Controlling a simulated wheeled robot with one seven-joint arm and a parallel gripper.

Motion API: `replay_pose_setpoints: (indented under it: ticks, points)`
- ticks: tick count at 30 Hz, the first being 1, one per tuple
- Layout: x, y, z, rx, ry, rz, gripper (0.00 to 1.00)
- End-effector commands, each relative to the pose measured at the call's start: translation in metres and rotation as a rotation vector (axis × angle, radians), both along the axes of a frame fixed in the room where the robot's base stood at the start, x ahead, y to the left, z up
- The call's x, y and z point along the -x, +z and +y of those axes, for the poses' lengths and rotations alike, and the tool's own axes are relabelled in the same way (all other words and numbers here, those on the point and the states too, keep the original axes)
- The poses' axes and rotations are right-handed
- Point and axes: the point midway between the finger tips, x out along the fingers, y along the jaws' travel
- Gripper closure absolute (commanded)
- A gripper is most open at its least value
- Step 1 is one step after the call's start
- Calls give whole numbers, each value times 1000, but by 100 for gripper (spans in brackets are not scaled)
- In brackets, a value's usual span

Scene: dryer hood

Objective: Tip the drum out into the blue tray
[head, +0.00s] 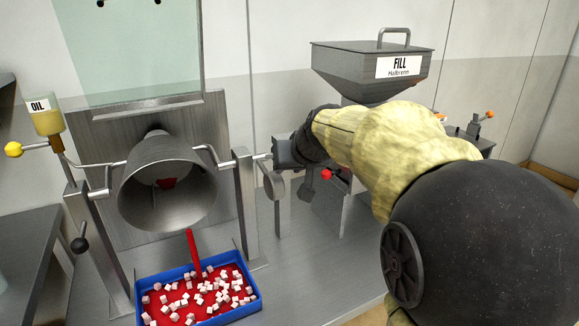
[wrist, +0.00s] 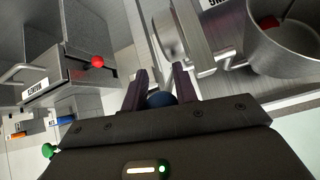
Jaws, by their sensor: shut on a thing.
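The grey metal drum (head: 167,190) is tilted on its frame, its open mouth facing forward and down, with a little red stuff inside. It also shows at the upper right of the wrist view (wrist: 290,45). A thin red streak (head: 194,255) runs from below the drum's lip down to the blue tray (head: 140,291). The tray holds red liquid and many pale cubes (head: 205,290). My gripper (head: 283,155) is right of the drum at the end of its shaft. In the wrist view its fingers (wrist: 160,75) are shut around a dark blue round knob (wrist: 160,99).
A hopper marked FILL (head: 365,92) stands to the right, with a red-knobbed lever (head: 327,174) below it. An oil bottle (head: 46,118) and yellow-knobbed lever (head: 13,149) are at left. A glass panel (head: 130,45) is above the drum. Frame posts flank the drum.

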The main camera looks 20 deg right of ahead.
Motion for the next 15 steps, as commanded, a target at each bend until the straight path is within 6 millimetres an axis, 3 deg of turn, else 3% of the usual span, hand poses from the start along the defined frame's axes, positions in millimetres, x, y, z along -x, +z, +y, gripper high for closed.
replay_pose_setpoints:
  ticks: [15]
  points:
    - [-1, -3, 3, -1, 5, 2, 100]
